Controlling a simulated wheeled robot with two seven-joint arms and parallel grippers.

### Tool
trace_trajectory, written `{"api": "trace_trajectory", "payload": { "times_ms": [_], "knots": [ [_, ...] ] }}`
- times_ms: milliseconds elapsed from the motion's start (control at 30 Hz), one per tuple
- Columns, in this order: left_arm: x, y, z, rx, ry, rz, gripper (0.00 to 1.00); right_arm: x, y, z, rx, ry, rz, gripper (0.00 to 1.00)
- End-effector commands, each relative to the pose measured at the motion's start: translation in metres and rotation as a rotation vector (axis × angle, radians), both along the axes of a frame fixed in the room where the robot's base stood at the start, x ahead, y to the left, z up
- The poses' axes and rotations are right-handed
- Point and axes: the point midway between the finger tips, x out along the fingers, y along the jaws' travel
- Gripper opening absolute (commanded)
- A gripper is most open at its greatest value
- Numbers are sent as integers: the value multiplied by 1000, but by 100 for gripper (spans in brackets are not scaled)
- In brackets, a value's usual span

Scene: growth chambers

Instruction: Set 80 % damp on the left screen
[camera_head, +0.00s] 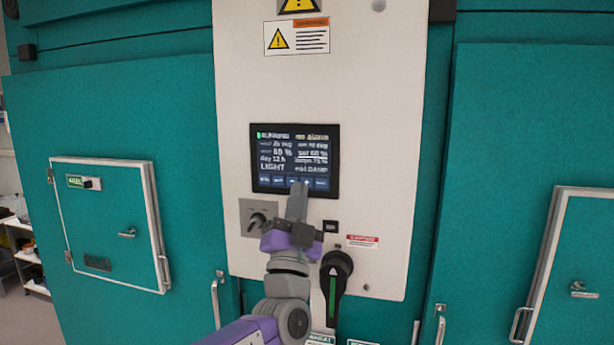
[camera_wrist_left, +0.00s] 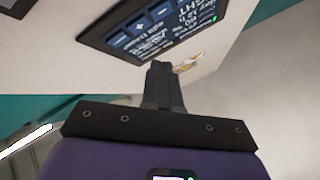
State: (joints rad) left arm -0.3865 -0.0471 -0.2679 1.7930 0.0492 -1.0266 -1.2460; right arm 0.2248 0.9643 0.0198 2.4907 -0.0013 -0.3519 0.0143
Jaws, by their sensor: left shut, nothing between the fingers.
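A dark touch screen (camera_head: 275,160) is set in the pale panel between teal chamber doors. It shows green and white text; a "60 %" line and the words "LIGHT" and "DAMP" seem readable, the rest is blurred. A row of blue buttons lies along its bottom edge. My left gripper (camera_head: 300,186) is shut and empty, its fingertips over the button row right of the middle, hiding part of it. In the left wrist view the gripper (camera_wrist_left: 160,68) points at the panel just off the edge of the screen (camera_wrist_left: 150,30). I cannot tell whether it touches. My right gripper is not in view.
Below the screen are a small selector switch (camera_head: 257,219), a black square button (camera_head: 330,226) and a large black rotary handle (camera_head: 335,275) close to my left wrist. Warning labels (camera_head: 297,37) are above. Chamber doors with handles flank the panel.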

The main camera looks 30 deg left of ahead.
Motion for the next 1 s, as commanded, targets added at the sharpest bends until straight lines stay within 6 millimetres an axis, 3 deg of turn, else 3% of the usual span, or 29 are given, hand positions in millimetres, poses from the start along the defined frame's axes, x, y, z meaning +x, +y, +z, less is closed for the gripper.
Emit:
{"api": "trace_trajectory", "payload": {
  "times_ms": [300,1000],
  "knots": [
    [27,7,0,1,0,1,0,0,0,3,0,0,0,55],
    [29,7,0,0,-1,1,0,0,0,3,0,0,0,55]
  ]
}}
